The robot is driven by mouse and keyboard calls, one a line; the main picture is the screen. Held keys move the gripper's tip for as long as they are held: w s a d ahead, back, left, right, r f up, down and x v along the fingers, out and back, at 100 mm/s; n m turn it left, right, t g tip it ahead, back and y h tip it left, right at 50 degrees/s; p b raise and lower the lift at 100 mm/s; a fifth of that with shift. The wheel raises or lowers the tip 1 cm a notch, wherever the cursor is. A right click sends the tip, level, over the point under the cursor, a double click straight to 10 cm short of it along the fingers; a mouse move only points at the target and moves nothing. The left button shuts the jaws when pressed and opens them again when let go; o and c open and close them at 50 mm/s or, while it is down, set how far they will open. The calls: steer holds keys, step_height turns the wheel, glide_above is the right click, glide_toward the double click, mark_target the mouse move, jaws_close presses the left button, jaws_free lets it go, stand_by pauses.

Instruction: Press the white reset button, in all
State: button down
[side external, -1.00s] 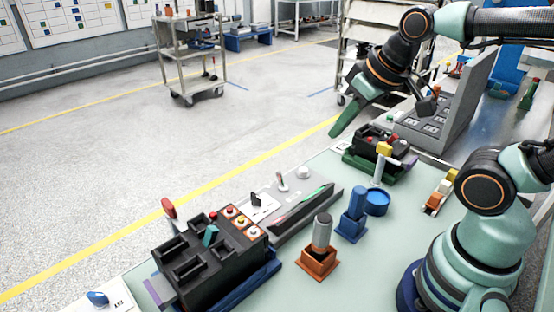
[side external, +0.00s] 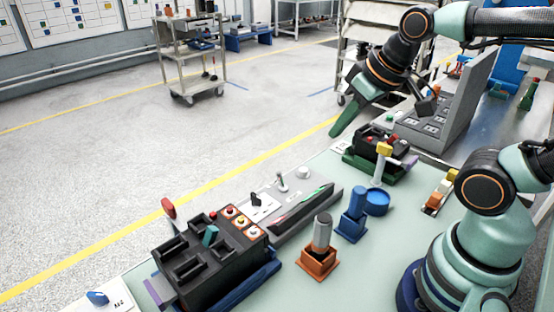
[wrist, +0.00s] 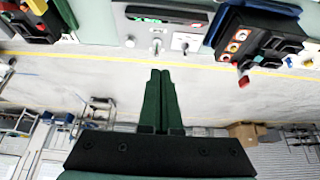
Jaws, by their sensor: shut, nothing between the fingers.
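My gripper (side external: 337,131) is shut and empty, its green fingers raised beyond the far edge of the bench. In the wrist view its fingers (wrist: 160,76) lie together, apart from everything. A black breaker box (side external: 198,278) carries a row of red, yellow and white buttons on orange plates. The white button (side external: 254,232) is nearest the front of the row; it also shows in the wrist view (wrist: 241,34). A grey panel beside the box has a round whitish knob (side external: 303,172), a small lever (side external: 281,184) and a black switch (side external: 256,199).
A red-headed handle (side external: 169,208) stands up at the box's far side. Orange (side external: 318,263) and blue (side external: 350,228) holders with upright pegs stand in front of the panel. A green-based device (side external: 376,150) and a grey slanted rack (side external: 450,110) stand to the right.

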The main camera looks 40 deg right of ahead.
steer(key=shift+w, duration=0.1)
steer(key=n+t+h, duration=0.2)
steer(key=n+t, duration=0.1)
steer(key=n, duration=0.3)
glide_above(307, 171)
step_height(307, 171, down, 10)
steer(key=shift+f, duration=0.1)
steer(key=shift+f, duration=4.35)
steer(key=shift+f, duration=0.4)
